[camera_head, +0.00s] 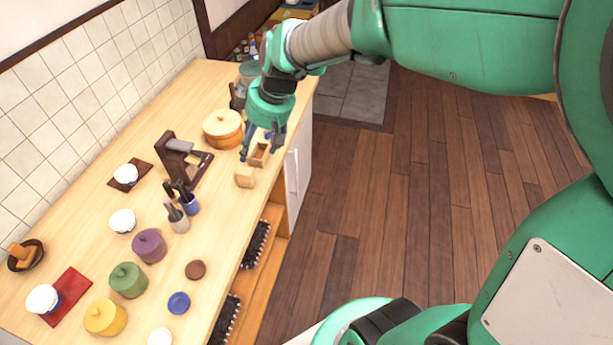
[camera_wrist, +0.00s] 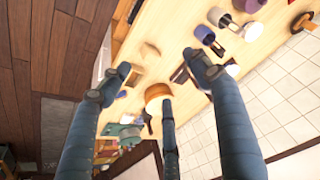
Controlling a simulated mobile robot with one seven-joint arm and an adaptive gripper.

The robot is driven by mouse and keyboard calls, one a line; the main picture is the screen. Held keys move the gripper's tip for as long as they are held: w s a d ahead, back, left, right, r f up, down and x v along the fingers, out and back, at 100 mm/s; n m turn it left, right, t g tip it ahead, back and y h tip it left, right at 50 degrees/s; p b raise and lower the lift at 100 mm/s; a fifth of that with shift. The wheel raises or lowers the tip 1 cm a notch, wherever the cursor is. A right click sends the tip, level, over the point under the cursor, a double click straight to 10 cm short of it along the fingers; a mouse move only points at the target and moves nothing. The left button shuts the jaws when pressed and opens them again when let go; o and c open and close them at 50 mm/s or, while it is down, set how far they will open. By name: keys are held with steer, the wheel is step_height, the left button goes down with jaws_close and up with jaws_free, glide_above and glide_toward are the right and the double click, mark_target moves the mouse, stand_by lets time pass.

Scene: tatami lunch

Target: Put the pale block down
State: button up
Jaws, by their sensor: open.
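The pale block (camera_head: 245,177) stands on the wooden counter (camera_head: 225,240) near its front edge. A pale shape that appears to be the same block (camera_wrist: 150,50) also shows in the wrist view, between and beyond my fingers. My gripper (camera_head: 261,149) points down above the counter, just behind the block in the head view. Its fingers are spread and hold nothing; they also show wide apart in the wrist view (camera_wrist: 156,68). The block looks apart from the fingers.
A small open wooden box (camera_head: 259,155) sits beneath my fingers. An orange lidded pot (camera_head: 223,130), a dark brown stand (camera_head: 180,162) and cups of utensils (camera_head: 179,221) stand nearby. Several coloured pots and white bowls fill the nearer counter. Bare counter lies in front of the block.

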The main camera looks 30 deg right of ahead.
steer(key=s+r+m+t+h, duration=0.1)
steer(key=s+r+m, duration=0.2)
steer(key=s, duration=0.8)
steer(key=s+d+r+m+h, duration=0.1)
steer(key=s+r+m, duration=0.2)
steer(key=s, duration=0.9)
step_height(320, 180, up, 3)
steer(key=shift+s+d+r+t, duration=0.2)
steer(key=shift+s+t, duration=0.1)
steer(key=shift+t, duration=0.1)
